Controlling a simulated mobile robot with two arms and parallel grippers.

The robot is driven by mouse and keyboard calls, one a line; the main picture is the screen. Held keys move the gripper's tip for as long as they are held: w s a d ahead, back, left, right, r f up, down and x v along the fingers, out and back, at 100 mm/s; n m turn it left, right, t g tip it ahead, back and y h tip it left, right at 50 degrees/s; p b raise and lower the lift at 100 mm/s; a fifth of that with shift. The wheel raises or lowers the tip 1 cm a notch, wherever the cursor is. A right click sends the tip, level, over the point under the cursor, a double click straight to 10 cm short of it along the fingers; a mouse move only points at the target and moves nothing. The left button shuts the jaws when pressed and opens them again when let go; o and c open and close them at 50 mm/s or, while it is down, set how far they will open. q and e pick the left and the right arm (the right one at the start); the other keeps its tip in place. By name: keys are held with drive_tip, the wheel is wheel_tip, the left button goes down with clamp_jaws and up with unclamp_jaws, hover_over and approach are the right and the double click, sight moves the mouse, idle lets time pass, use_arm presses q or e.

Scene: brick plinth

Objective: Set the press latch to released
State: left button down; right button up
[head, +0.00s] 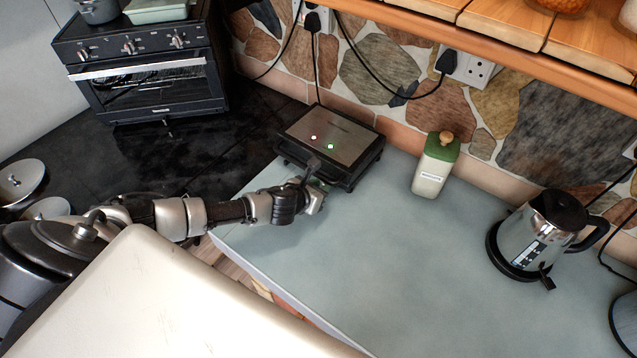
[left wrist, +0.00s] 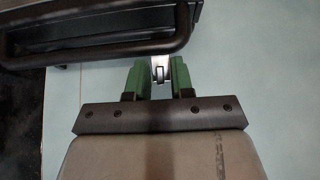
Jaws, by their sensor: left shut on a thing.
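The press (head: 345,132) is a black sandwich press with a brushed metal lid, closed, on the pale counter, with a red and a green light lit on top. Its dark handle bar also shows at the top of the left wrist view (left wrist: 95,50). The latch (left wrist: 160,69) is a small silvery metal piece at the front of the handle. My left gripper (head: 317,187) is at the press's front edge. In the left wrist view its green fingers (left wrist: 158,80) are shut on the latch, one on each side. My right gripper is not in view.
A white bottle with a green top (head: 435,165) stands right of the press. A steel kettle (head: 545,230) on its base is further right. A black oven (head: 145,65) is at the upper left. Cords run to wall sockets behind. The counter's middle is clear.

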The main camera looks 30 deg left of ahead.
use_arm(q)
drive_tip(key=shift+w+r+g, duration=0.1)
drive_tip(key=shift+r+g, duration=0.1)
drive_tip(key=shift+g, duration=0.1)
idle(0.4)
drive_tip(key=c, duration=1.2)
unclamp_jaws()
drive_tip(key=shift+c, duration=0.2)
drive_tip(key=b+v, duration=0.1)
drive_tip(key=v, duration=1)
drive_tip(key=shift+b, duration=0.35)
drive_tip(key=shift+f, duration=0.1)
